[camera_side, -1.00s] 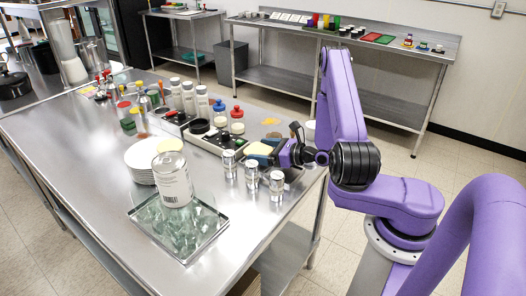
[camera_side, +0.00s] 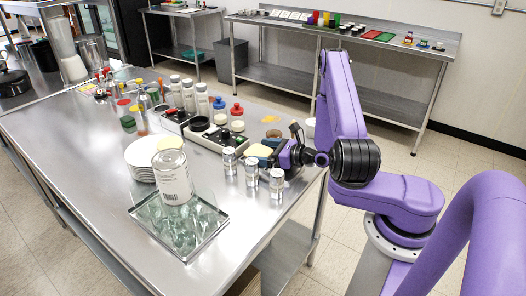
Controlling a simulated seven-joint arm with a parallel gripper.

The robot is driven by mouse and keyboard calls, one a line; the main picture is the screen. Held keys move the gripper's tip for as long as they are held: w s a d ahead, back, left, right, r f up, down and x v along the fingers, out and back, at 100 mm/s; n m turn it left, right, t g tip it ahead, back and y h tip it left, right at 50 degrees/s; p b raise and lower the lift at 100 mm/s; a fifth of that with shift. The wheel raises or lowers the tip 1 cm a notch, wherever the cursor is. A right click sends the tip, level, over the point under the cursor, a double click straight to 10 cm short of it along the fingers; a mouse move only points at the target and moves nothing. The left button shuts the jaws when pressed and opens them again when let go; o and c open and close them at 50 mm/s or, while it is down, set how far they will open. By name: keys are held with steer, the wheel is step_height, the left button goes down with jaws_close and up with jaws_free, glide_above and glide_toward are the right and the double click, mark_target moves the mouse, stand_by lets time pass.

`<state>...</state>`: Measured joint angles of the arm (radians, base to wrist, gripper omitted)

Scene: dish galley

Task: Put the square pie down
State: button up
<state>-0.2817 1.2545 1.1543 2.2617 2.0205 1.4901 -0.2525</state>
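A small pale-yellow piece (camera_side: 259,151), which looks like the square pie, is at the fingers of my gripper (camera_side: 268,150), near the right edge of the steel table. A dark teal finger part shows beside it. The gripper reaches in from the right, low over the table. The fingertips are small and partly hidden, so I cannot tell whether they grip the piece or stand apart from it. I also cannot tell whether the piece touches the surface beneath.
Several metal cans (camera_side: 251,173) stand just in front of my gripper. A long tray of jars (camera_side: 214,134) lies left of it. A plate stack (camera_side: 141,160), a large can (camera_side: 173,178) and a glass-filled tray (camera_side: 187,250) stand further left. The table's left front is bare.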

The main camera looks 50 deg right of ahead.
steer(key=shift+r, duration=0.6)
steer(key=v, duration=1)
steer(key=shift+s+d, duration=0.2)
steer(key=shift+v, duration=0.8)
steer(key=shift+a+r, duration=0.1)
steer(key=shift+a, duration=0.05)
